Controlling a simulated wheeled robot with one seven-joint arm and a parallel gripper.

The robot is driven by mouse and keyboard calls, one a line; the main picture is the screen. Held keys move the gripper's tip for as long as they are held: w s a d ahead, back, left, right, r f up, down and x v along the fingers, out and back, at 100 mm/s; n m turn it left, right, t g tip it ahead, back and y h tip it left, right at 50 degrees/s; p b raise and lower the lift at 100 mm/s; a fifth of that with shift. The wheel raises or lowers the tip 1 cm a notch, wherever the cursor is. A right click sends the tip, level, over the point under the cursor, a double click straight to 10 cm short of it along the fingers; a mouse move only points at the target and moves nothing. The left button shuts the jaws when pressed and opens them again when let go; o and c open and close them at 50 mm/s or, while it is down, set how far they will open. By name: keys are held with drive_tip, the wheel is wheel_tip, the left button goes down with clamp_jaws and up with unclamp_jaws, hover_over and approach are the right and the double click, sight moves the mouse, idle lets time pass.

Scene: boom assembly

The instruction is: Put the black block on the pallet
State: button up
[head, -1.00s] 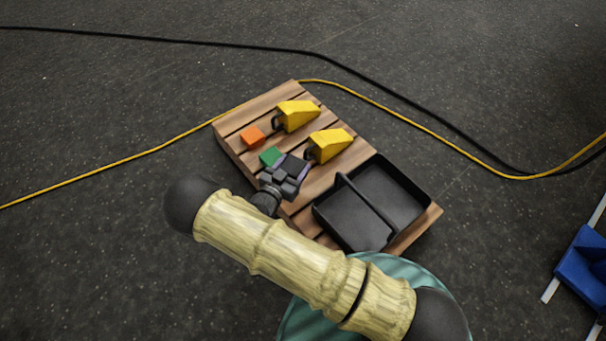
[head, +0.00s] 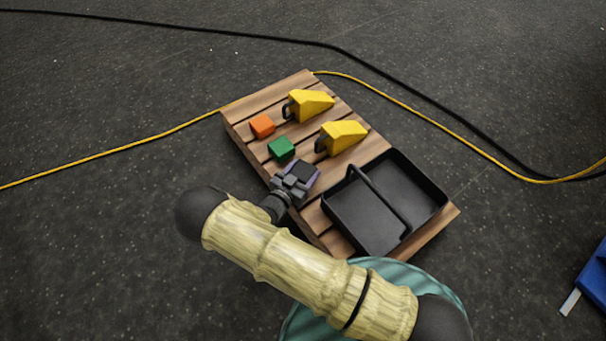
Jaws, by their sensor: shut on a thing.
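The wooden pallet (head: 268,98) lies on the floor in the middle of the head view. My gripper (head: 299,180) is at the pallet's near left side, shut on the black block (head: 304,171), whose dark top shows between the fingers. The block appears over the slats, just below the green block and left of the black tray. I cannot tell whether its underside touches the pallet, because the gripper hides its lower part.
Yellow and black cables cross the floor. A blue object (head: 594,280) stands at the right edge.

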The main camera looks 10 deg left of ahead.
drive_tip(key=shift+f, duration=0.1)
drive_tip(key=o, duration=1.1)
drive_tip(key=shift+s+a+r+p, duration=0.1)
drive_tip(key=shift+s+r+p, duration=0.1)
drive_tip(key=shift+r+p, duration=0.1)
drive_tip(key=p+v, duration=0.5)
drive_tip(key=v, duration=0.6)
drive_tip(key=shift+s+f, duration=0.15)
drive_tip(key=shift+s, duration=0.2)
